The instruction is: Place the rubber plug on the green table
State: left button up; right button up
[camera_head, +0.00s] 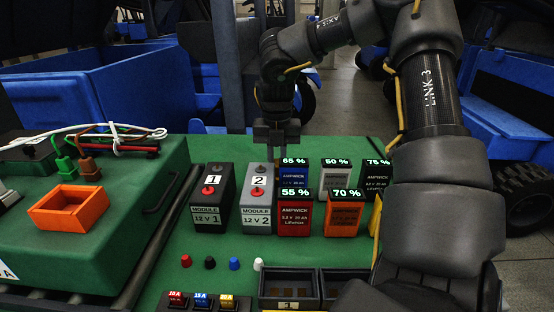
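Small red (186,261), black (210,262), blue (234,263) and white (258,264) caps stand in a row on the green table (215,285); I cannot tell which thing is the rubber plug. Module 1 (211,205) and module 2 (257,205) stand upright behind them. Each has a red knob on it, and a grey round piece shows on top of each. My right gripper (277,150) points down just behind or above module 2 and the battery marked 65 %. Its fingertips are small and partly hidden, so its opening is unclear. My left gripper is out of view.
Several batteries with percentage displays (344,216) stand right of the modules. Dark open bins (290,289) and a fuse holder (196,302) are at the front. An orange tray (68,208) sits on a green case at left. My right arm covers the right side.

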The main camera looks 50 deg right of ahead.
aim_at(277, 162)
jog(key=o, duration=0.8)
jog(key=shift+r, duration=0.1)
